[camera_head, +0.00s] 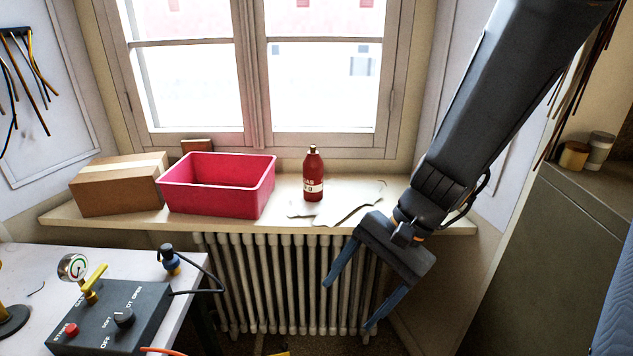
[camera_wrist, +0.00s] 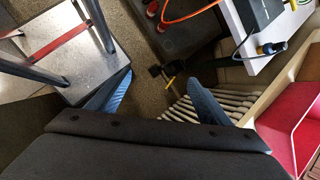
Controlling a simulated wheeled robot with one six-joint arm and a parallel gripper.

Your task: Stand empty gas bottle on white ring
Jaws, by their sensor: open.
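My gripper (camera_head: 349,304) is open and empty, pointing down in front of the radiator, below and right of the bottle. I see no white ring in either view.
The windowsill (camera_head: 130,218) also bears a cardboard box (camera_head: 118,185), the pink-red bin (camera_head: 215,190) and pale flaked patches (camera_head: 345,203). A radiator (camera_head: 270,280) stands beneath. A bench with a control box (camera_head: 110,318) is at lower left. A light platform (camera_wrist: 75,65) with red lines shows in the wrist view.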

